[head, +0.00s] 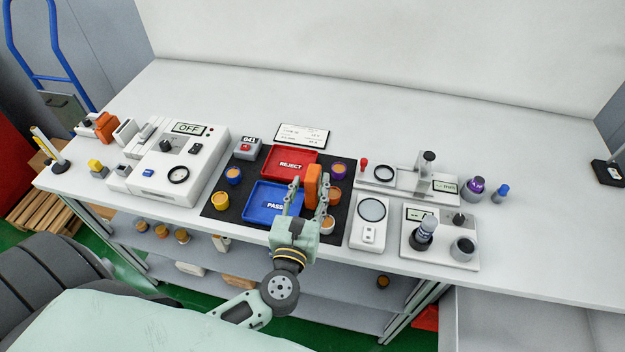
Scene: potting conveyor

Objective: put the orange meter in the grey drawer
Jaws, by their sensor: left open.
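An orange block-like thing (313,183), which looks like the orange meter, stands between the two fingers of my left gripper (308,196). The gripper is open around it, above the black mat beside the blue tray. I cannot tell whether a finger touches it. A grey, box-like shape (530,320) below the table's front edge at the lower right may be the grey drawer; it is cut off by the picture's edge. My right gripper is not in view.
A red REJECT tray (290,162) and blue PASS tray (266,203) lie on the mat, with several small pots around them. White instruments (440,236) stand to the right, and a large white device (180,160) stands to the left. The table's back right is clear.

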